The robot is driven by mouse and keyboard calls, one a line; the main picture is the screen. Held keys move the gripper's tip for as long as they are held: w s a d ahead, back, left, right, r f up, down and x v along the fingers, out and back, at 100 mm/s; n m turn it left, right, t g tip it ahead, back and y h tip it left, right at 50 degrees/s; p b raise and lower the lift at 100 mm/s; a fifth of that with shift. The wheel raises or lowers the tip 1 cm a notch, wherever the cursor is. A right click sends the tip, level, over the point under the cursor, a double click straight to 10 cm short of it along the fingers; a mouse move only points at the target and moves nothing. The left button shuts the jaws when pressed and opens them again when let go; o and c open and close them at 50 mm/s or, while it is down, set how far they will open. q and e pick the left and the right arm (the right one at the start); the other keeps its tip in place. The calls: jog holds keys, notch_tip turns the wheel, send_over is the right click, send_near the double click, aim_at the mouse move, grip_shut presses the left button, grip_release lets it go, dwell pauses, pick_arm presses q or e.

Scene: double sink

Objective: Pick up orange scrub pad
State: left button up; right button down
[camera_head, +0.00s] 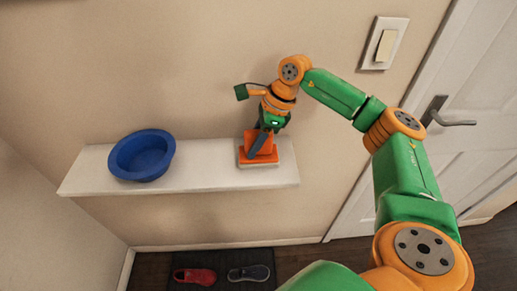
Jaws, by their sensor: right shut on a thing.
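The orange scrub pad (264,157) is on the right half of the white wall shelf (210,179), on what looks like a small pale-edged holder or base. My right gripper (260,146) comes down on it from above and is shut on it. The gripper's dark fingers cover part of the pad. Whether the pad is lifted clear of its base is too small to tell. My left gripper is not in view.
A blue bowl (141,156) stands on the left part of the shelf, with bare shelf between it and the pad. A light switch (385,43) and a door (470,110) with a handle are at right. Red and dark shoes (195,276) lie on a floor mat below.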

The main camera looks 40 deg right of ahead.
jog(key=shift+r, duration=0.15)
jog(key=shift+r+b, duration=0.35)
jog(key=shift+b, duration=0.05)
jog(key=s+a+r+b, duration=0.3)
jog(key=s+r, duration=0.9)
jog(key=s, duration=0.1)
jog(key=shift+s+a, duration=0.25)
jog(key=shift+s, duration=0.1)
